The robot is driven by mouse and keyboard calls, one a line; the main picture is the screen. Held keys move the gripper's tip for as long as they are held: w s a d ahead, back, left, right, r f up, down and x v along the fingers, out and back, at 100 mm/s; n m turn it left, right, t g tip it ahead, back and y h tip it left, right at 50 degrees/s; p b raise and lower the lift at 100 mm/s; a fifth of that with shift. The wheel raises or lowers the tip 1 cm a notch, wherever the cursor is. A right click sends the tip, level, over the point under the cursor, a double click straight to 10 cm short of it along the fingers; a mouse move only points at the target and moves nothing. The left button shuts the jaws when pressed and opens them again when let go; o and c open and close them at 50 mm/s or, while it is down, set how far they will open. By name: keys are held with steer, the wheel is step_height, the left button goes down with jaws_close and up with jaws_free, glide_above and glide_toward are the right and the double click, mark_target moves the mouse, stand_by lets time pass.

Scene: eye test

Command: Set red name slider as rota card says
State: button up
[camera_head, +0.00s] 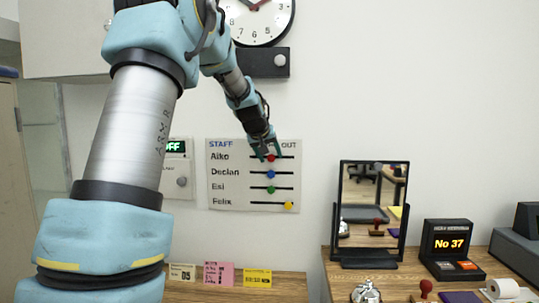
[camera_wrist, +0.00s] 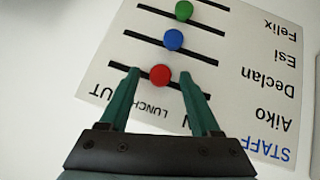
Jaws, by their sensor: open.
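The staff board (camera_head: 225,200) hangs on the wall, with names and slots; it shows upside down in the wrist view (camera_wrist: 240,85). The red knob (camera_head: 271,157) sits near the middle of the Aiko slot, by the LUNCH label in the wrist view (camera_wrist: 160,75). My gripper (camera_wrist: 158,70) is open, one finger on each side of the red knob, with visible gaps; I cannot tell its depth. A white card (camera_head: 182,272), a pink card (camera_head: 217,273) and a yellow card (camera_head: 257,277) stand below; which is the rota card I cannot read.
A blue knob (camera_head: 270,174) and a green knob (camera_head: 271,189) are mid-slot below; a yellow knob (camera_head: 289,205) is at the right. A mirror (camera_head: 372,190) and a No 37 display (camera_head: 450,243) stand on the right desk. A clock (camera_head: 258,20) hangs above.

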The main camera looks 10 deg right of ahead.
steer(key=shift+c, duration=0.2)
jaws_close()
stand_by(1.1)
